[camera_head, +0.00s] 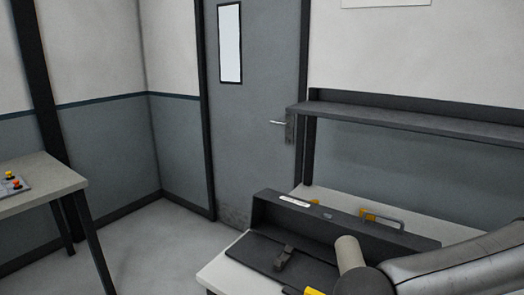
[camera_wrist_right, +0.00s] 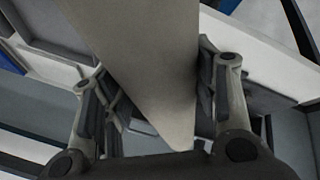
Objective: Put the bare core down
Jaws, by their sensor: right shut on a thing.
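The bare core (camera_wrist_right: 150,60) is a plain beige-grey tube. In the right wrist view it lies between the two fingers of my right gripper (camera_wrist_right: 160,95), which is shut on it. In the head view one end of the core (camera_head: 348,253) sticks up beside my right arm at the lower right, in front of the dark wrapping unit (camera_head: 335,220) on the bench. The right gripper's fingers do not show clearly there. Whether the core touches anything below is hidden. My left gripper is not in view.
The bench (camera_head: 228,268) carries the dark unit with a flat plate (camera_head: 262,252) and a black clip. A yellow-handled tool (camera_head: 380,218) lies behind it. A dark shelf (camera_head: 410,122) hangs above. A side table (camera_head: 40,193) with a button box stands left, with open floor between.

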